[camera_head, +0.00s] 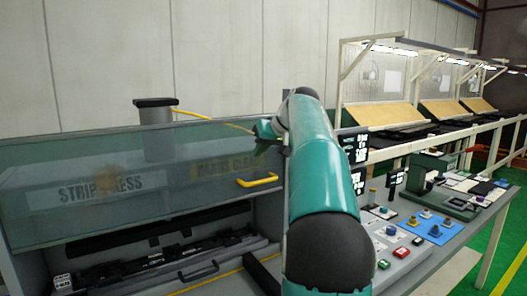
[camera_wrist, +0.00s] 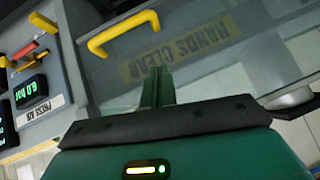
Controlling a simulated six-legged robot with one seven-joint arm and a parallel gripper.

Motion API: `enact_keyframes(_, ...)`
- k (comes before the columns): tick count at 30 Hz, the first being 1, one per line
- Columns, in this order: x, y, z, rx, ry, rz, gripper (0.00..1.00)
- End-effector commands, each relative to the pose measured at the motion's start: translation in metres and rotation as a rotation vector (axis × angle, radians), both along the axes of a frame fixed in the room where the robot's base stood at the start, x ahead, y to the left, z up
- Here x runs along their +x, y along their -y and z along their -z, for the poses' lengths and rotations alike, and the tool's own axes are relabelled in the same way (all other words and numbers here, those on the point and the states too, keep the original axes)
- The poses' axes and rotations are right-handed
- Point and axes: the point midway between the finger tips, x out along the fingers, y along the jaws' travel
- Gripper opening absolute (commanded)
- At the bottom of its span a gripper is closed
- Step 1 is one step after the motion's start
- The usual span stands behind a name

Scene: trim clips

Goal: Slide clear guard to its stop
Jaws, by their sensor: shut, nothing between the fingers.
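The clear guard (camera_head: 130,185) is a see-through panel across the front of the strip press at the left, with yellowish "HANDS CLEAR" lettering. Below its lower edge the press bed is open to view. A yellow handle (camera_head: 258,180) sits at the guard's lower right; it also shows at the upper left of the wrist view (camera_wrist: 122,32). My gripper (camera_head: 262,128) is near the guard's top right, above the handle and apart from it. In the wrist view my gripper's green fingers (camera_wrist: 158,85) are together and empty, over the guard; whether they touch it I cannot tell.
The press bed (camera_head: 160,262) holds dark rails. A control panel (camera_head: 395,235) with coloured buttons stands right of my arm, and a bench with a green fixture (camera_head: 440,180) lies beyond. In the wrist view, a red lever (camera_wrist: 24,50) and displays are left of the handle.

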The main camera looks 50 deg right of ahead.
Motion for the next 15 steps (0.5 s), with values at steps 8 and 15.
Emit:
enact_keyframes(8, 0.041, 0.002, 0.042, 0.004, -0.003, 0.000, 0.00)
enact_keyframes(15, 0.049, -0.001, 0.073, 0.004, -0.003, 0.003, 0.00)
